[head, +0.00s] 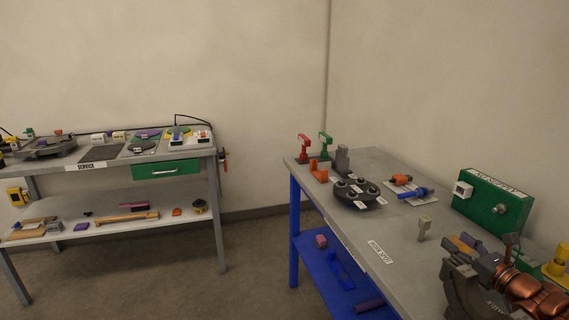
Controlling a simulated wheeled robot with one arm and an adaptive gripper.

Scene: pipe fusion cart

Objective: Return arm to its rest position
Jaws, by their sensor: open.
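My gripper cannot be made out in the head view. A dark grey and copper-coloured assembly fills the lower right corner, cut off by the frame edge. I cannot tell whether it is part of my arm. No fingertips can be picked out there, and nothing held shows.
A grey-topped workbench (387,224) with blue legs stands at right, bearing a dark round fixture (358,204), red (304,146) and green (325,146) stands and a green box (491,205). A service bench (186,154) stands at left. Floor between the benches is clear.

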